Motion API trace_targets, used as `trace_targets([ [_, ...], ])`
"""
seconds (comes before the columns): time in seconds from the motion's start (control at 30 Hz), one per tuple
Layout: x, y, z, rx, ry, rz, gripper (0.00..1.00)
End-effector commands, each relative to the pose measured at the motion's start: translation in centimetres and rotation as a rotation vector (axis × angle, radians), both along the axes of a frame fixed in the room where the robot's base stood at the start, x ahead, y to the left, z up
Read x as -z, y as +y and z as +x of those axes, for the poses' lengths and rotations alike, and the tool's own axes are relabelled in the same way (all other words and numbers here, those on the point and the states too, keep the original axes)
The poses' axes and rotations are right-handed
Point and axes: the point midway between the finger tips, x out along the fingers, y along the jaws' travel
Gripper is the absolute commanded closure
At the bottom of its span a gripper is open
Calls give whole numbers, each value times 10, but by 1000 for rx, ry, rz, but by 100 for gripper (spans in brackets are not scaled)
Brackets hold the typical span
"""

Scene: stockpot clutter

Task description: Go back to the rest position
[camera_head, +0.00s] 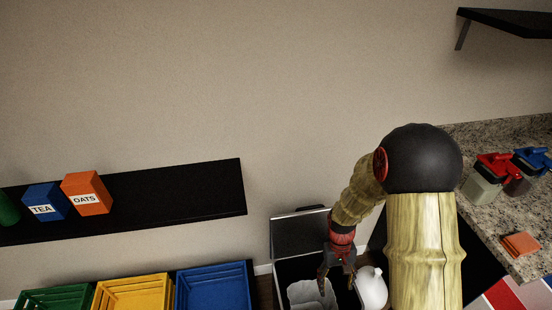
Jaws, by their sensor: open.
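My gripper (337,274) hangs at the end of my bent arm, low in the picture and right of centre. Its fingers point down and are apart, over the opening of an open-topped bin (293,268) with its lid (300,236) raised. A pale, crumpled-looking thing (308,293) lies below and left of the fingers, in the bin. I see nothing held between the fingers. The lower part of the bin is cut off by the picture's edge.
A white rounded bottle (371,287) stands right of the bin. Green (52,300), yellow (131,290) and blue (214,284) crates are at lower left. A black shelf (190,195) holds TEA (44,203) and OATS (86,194) boxes. A granite counter (490,215) with containers is right.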

Motion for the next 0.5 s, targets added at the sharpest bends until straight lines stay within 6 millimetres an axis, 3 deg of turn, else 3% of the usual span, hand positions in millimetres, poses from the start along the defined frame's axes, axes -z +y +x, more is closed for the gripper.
trace_targets([
  [0.03, -18, 0, -1, 4, -16, 0, 37],
  [0.2, -72, 1, -11, 21, -56, 3, 37],
  [0.5, -154, 3, -37, 42, -149, 10, 37],
])
